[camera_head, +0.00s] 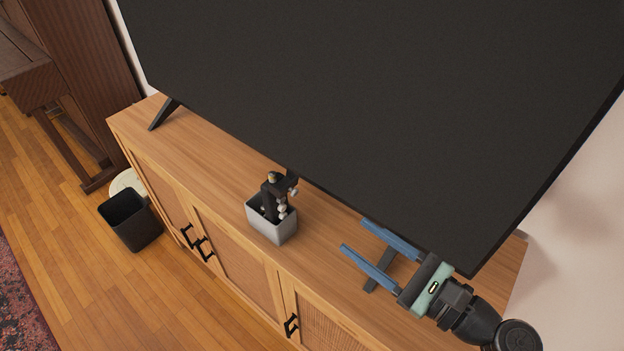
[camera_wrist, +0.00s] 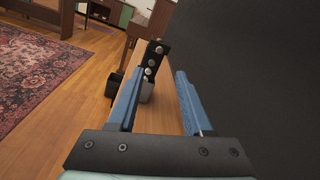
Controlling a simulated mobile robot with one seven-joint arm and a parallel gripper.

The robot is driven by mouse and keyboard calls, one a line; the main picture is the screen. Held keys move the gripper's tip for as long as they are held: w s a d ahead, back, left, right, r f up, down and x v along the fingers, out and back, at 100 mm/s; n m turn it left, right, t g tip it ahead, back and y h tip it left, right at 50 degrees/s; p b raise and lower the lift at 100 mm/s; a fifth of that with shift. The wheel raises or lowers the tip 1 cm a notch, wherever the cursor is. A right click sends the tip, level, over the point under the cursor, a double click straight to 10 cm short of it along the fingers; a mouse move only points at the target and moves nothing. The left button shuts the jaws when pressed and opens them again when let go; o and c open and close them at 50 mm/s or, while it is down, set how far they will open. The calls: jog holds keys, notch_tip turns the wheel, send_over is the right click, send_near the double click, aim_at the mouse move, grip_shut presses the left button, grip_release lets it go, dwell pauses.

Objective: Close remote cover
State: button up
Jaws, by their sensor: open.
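A dark remote (camera_head: 268,197) stands upright in a small grey square holder (camera_head: 262,227) on the wooden cabinet. Small round silvery and brownish parts show on and around it. In the wrist view the remote (camera_wrist: 152,62) appears as a black upright piece with several pale round spots, between and beyond my fingertips. I cannot make out its cover clearly. My gripper (camera_head: 354,235) has two blue fingers, open and empty, to the right of the holder and apart from it, pointing toward it. In the wrist view the left finger partly hides the holder (camera_wrist: 146,92).
A large black television (camera_head: 380,110) stands on the cabinet (camera_head: 190,165), close behind the holder and my gripper. Its foot (camera_head: 163,113) is at the left. A black bin (camera_head: 130,220) stands on the floor. The cabinet top left of the holder is clear.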

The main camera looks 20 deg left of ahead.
aim_at(296, 193)
jog(key=x, duration=1.3)
jog(key=shift+d, duration=0.1)
grip_shut()
